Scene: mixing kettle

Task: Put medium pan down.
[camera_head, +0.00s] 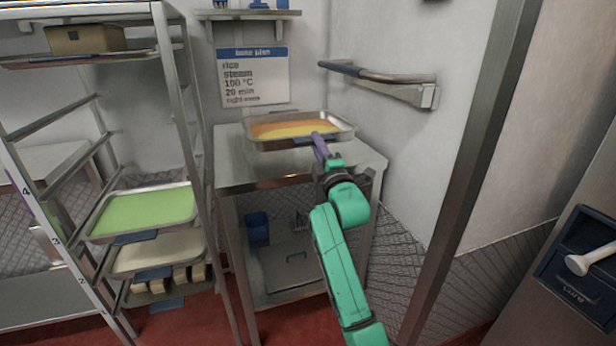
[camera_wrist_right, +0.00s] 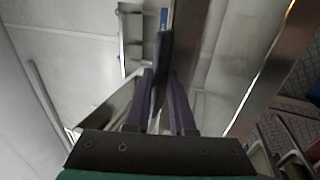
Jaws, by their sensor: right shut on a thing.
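The medium pan (camera_head: 268,145) is a shallow metal tray with orange and yellow contents. In the head view it is over the back part of the steel table (camera_head: 235,170), roughly level. I cannot tell whether its underside touches the tabletop. My right gripper (camera_head: 320,142) is at the pan's front right edge, its purple fingers shut on the pan's dark blue handle. The wrist view also shows the handle (camera_wrist_right: 163,60) between the fingers. The fingers hide part of the handle. My left gripper is not in view.
A rack (camera_head: 170,90) at left holds a green-filled tray (camera_head: 125,238), a pale-filled tray (camera_head: 118,271) and a box (camera_head: 85,38). A wall sign (camera_head: 253,77) and shelf (camera_head: 250,14) are behind the table. A wall rail (camera_head: 385,76) is to the right. The table's front is clear.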

